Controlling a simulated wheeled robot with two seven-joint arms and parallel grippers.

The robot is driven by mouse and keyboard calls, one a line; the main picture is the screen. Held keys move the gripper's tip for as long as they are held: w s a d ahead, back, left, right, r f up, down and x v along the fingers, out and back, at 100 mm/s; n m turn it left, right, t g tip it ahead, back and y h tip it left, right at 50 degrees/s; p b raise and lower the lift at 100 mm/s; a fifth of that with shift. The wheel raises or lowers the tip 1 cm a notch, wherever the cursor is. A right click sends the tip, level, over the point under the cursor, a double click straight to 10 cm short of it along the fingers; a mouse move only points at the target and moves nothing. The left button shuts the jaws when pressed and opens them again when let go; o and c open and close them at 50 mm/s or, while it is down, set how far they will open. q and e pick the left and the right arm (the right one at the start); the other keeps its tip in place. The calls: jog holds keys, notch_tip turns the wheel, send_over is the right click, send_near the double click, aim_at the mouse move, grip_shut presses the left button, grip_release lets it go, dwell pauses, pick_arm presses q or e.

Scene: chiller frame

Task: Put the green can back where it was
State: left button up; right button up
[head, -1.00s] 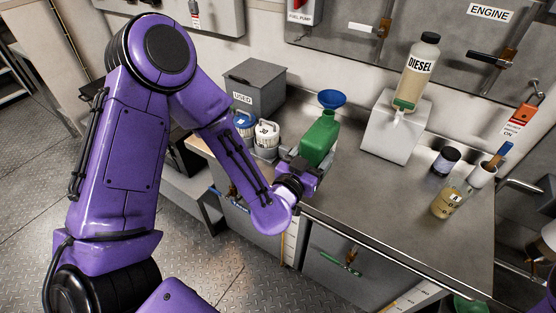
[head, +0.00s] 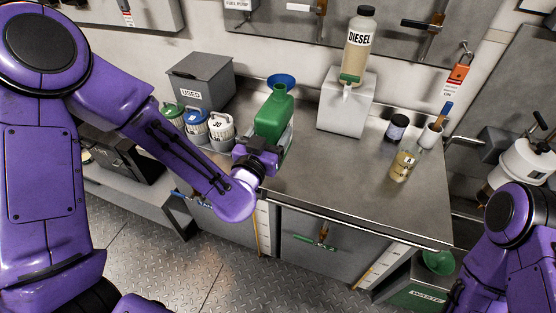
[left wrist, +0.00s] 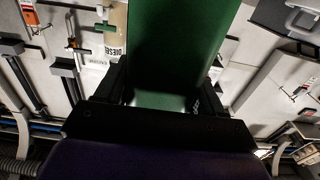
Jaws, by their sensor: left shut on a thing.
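The green can (head: 273,117) is near the left part of the steel counter's front edge, roughly upright in the head view. My left gripper (head: 260,156) is shut on its lower part. In the left wrist view the can (left wrist: 175,45) fills the space between the two dark fingers. The gripper hides the can's base, so I cannot tell whether it touches the counter. A blue funnel (head: 281,80) shows just behind the can's top. My right arm shows at the lower right of the head view, but its gripper does not.
Lidded containers with green (head: 172,110), blue (head: 196,117) and white (head: 221,124) tops stand left of the can, before a grey USED box (head: 200,82). A white block (head: 345,103) under the DIESEL bottle (head: 359,45), a dark jar (head: 397,127) and an amber bottle (head: 404,163) stand right. The counter's middle (head: 325,170) is clear.

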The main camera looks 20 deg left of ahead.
pick_arm(q)
jog(key=w+f+b, duration=0.1)
jog(key=w+f, duration=0.1)
jog(key=w+f+b, duration=0.2)
jog(key=w+f, duration=0.1)
jog(key=shift+w+f+b, duration=0.1)
jog(key=shift+f+b, duration=0.15)
jog(key=shift+b, duration=0.05)
jog(key=shift+w+f+b, duration=0.2)
jog(key=shift+f+b, duration=0.1)
jog(key=shift+b, duration=0.05)
notch_tip(320, 180, down, 3)
jog(key=b, duration=0.2)
jog(key=shift+d+f+b, duration=0.1)
jog(key=shift+b, duration=0.3)
jog(key=shift+w, duration=0.1)
jog(key=o, duration=1.5)
jog(key=s+p, duration=0.5)
jog(key=s, duration=0.7)
jog(key=shift+s+a, duration=0.1)
jog(key=shift+a, duration=0.1)
